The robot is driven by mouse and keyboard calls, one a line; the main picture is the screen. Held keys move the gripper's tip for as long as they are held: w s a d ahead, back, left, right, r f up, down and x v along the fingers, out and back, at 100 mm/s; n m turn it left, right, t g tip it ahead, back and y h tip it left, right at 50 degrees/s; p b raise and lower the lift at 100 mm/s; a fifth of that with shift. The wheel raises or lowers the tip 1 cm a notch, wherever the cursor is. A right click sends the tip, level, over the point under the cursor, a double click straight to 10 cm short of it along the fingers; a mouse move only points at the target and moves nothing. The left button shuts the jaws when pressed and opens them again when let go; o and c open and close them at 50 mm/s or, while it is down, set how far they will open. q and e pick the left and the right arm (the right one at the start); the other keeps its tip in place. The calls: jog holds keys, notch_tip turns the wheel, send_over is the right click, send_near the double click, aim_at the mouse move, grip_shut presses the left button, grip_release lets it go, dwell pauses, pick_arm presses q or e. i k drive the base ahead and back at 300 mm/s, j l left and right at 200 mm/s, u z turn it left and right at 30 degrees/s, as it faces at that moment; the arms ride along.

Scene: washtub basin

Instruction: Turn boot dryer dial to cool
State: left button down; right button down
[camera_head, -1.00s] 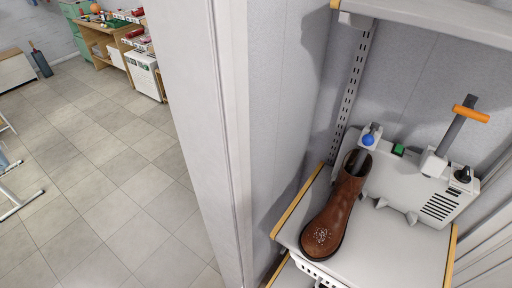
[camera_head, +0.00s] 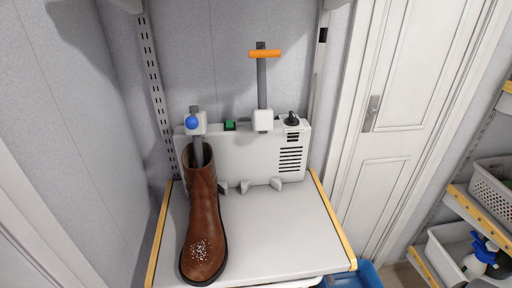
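The boot dryer (camera_head: 240,152) is a white box with a vent grille, standing at the back of a shelf. Its black dial (camera_head: 291,119) is on the top right corner; the dial's markings are too small to read. A green switch (camera_head: 230,125) and a blue knob (camera_head: 192,122) are further left on it. A brown boot (camera_head: 203,222) is on the dryer's left tube, its toe toward me. A grey post with an orange crossbar (camera_head: 264,54) rises from the dryer's middle right. Neither of my grippers is in view.
The shelf (camera_head: 270,236) is bare to the right of the boot. A white door (camera_head: 387,110) is to the right. Baskets (camera_head: 493,182) and a spray bottle (camera_head: 479,262) are on a rack at far right. A blue bin (camera_head: 352,277) is below the shelf.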

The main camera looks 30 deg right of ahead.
aim_at(292, 121)
jog(key=z, duration=0.9)
